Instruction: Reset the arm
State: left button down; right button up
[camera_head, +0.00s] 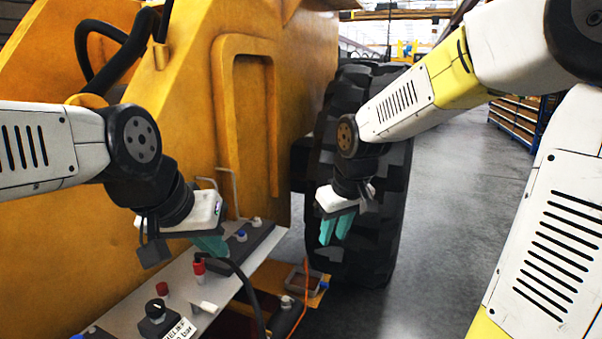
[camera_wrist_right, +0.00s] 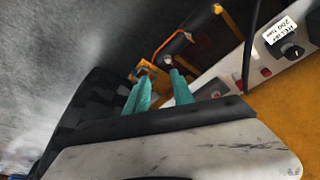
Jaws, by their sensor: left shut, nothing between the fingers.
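My left gripper (camera_head: 211,246) has teal fingers and hangs just above the grey control panel (camera_head: 128,312) in the head view. Its fingers are shut with nothing between them. My right gripper (camera_head: 335,230) hangs in front of the large black tyre (camera_head: 375,250), right of the panel. Its teal fingers point down with a gap between them. In the right wrist view the right gripper (camera_wrist_right: 160,92) is open and empty, with the panel (camera_wrist_right: 222,82) beyond its fingers.
The panel carries a black knob (camera_head: 155,309), a red button (camera_head: 162,288), a red-topped fitting (camera_head: 198,266) and a black hose (camera_head: 252,290). A yellow machine body (camera_head: 185,110) stands behind. An orange cable (camera_head: 301,297) runs at lower middle. Grey floor (camera_head: 440,220) is clear at right.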

jog(key=s+d+r+m+t, duration=0.1)
jog(key=s+d+r+m, duration=0.1)
jog(key=s, duration=0.5)
jog(key=s+d+r+m+t, duration=0.1)
jog(key=s+d+r+m, duration=0.2)
jog(key=s, duration=0.4)
jog(key=shift+s+d+r+t+y, duration=0.15)
jog(key=shift+d+r+t+y, duration=0.2)
jog(key=shift+d+r, duration=0.5)
jog(key=shift+d+f, duration=0.15)
jog(key=shift+d, duration=0.1)
